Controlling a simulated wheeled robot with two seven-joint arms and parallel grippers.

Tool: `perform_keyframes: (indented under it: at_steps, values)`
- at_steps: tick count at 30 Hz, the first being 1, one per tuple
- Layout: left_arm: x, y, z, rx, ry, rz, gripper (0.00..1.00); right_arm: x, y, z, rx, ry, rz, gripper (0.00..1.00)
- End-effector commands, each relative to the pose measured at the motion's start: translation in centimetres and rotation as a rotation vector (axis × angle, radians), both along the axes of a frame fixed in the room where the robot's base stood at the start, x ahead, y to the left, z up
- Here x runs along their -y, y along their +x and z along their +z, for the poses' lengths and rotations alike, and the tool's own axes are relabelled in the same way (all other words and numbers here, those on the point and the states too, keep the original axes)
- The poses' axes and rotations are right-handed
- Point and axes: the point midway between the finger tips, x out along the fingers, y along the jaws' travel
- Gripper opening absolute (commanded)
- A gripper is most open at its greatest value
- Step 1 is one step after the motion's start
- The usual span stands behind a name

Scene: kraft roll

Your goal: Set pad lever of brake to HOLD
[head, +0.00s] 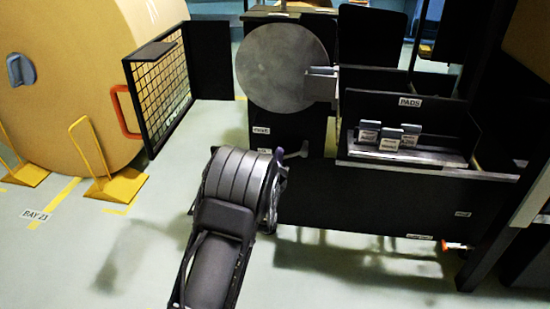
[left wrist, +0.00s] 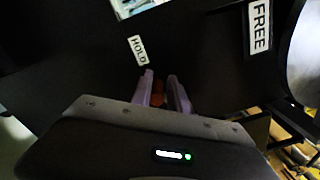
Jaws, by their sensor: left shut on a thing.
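In the left wrist view a HOLD label (left wrist: 138,50) lies just beyond the left fingertip, and a FREE label (left wrist: 260,25) is farther off at upper right. My left gripper (left wrist: 165,88) is shut on a small orange piece (left wrist: 158,98), apparently the pad lever's grip, mostly hidden by the fingers. My right gripper is not in view.
A bin labelled PADS (head: 410,101) with several small pads stands right of the brake. At left are a large kraft roll (head: 85,60), a mesh gate (head: 160,88) with a red handle and yellow floor stands (head: 112,187). The floor at lower left is clear.

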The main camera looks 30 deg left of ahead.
Motion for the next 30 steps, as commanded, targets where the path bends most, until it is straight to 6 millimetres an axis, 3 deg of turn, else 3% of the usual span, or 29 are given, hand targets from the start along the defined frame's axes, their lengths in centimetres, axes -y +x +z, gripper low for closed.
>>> perform_keyframes:
  at_steps: [1,7,8,14,24,30]
  values:
    - [1.3,0.1,-1.3,-0.028,-0.005,-0.025,0.0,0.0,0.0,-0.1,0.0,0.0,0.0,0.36]
    - [1.4,0.1,-1.3,-0.029,-0.005,-0.025,0.0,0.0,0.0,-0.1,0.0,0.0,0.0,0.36]
    - [1.4,0.1,-1.3,-0.029,-0.005,-0.025,0.22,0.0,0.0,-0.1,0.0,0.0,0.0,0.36]
    - [1.4,0.1,-1.3,-0.028,-0.004,-0.026,0.39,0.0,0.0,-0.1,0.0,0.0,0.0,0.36]
    - [1.5,0.0,-1.2,-0.028,-0.004,-0.026,0.39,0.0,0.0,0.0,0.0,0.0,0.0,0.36]
    - [2.0,-1.8,-1.0,-0.029,-0.005,-0.024,0.39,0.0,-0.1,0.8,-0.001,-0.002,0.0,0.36]
